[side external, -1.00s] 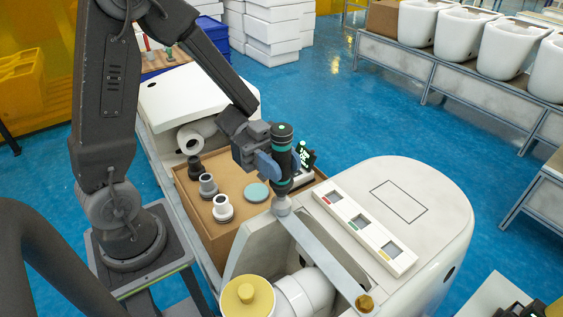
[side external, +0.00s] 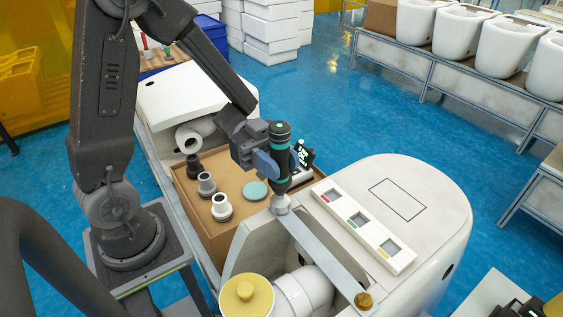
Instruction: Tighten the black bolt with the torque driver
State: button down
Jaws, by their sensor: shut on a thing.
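The torque driver (side external: 279,150) is a dark upright cylinder with teal bands. My gripper (side external: 264,160) is shut on its body. The driver's lower end stands over a pale round fitting (side external: 281,203) at the upper end of a grey metal bar (side external: 325,251), and seems to touch it. I cannot make out the black bolt; it may be hidden under the driver. A brass-coloured bolt (side external: 363,301) sits at the bar's lower end.
A brown tray (side external: 229,190) holds several collared parts (side external: 206,184) and a teal disc (side external: 255,191). A white panel with three small windows (side external: 363,230) lies right of the bar on the white toilet body (side external: 430,180). A yellow-capped part (side external: 246,292) is at front.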

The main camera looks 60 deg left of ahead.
aim_at(280, 139)
dwell(0.4)
jog(key=shift+r, duration=2.5)
